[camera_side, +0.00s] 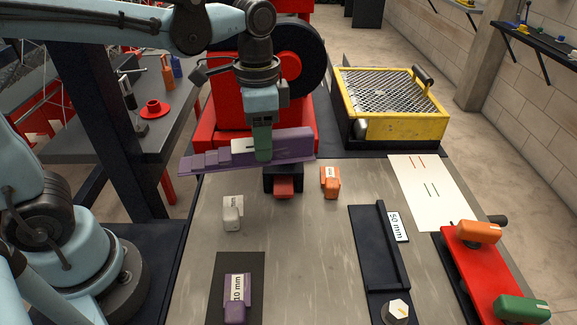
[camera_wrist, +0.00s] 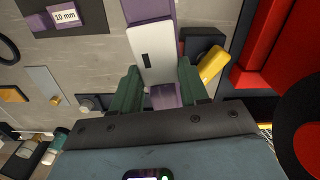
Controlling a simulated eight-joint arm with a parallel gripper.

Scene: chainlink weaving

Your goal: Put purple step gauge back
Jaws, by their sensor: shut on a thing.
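The purple step gauge (camera_side: 296,146) is a long stepped bar with a pale label, its steps descending to the left in the side view. My gripper (camera_side: 263,155) is shut on its middle and holds it raised above the far end of the bench. In the wrist view, the purple bar (camera_wrist: 148,10) and its white plate run between the two green fingers of my gripper (camera_wrist: 160,88). A purple block labelled 10 mm (camera_side: 237,287) lies on a dark mat (camera_side: 252,262) at the front left; its label also shows in the wrist view (camera_wrist: 65,17).
A white block (camera_side: 232,213) and an orange block (camera_side: 331,184) stand on the bench (camera_side: 290,250). A black rail (camera_side: 375,240) with a 50 mm label and a red fixture (camera_side: 475,270) are at right. A yellow mesh-topped box (camera_side: 400,128) stands behind. The bench middle is clear.

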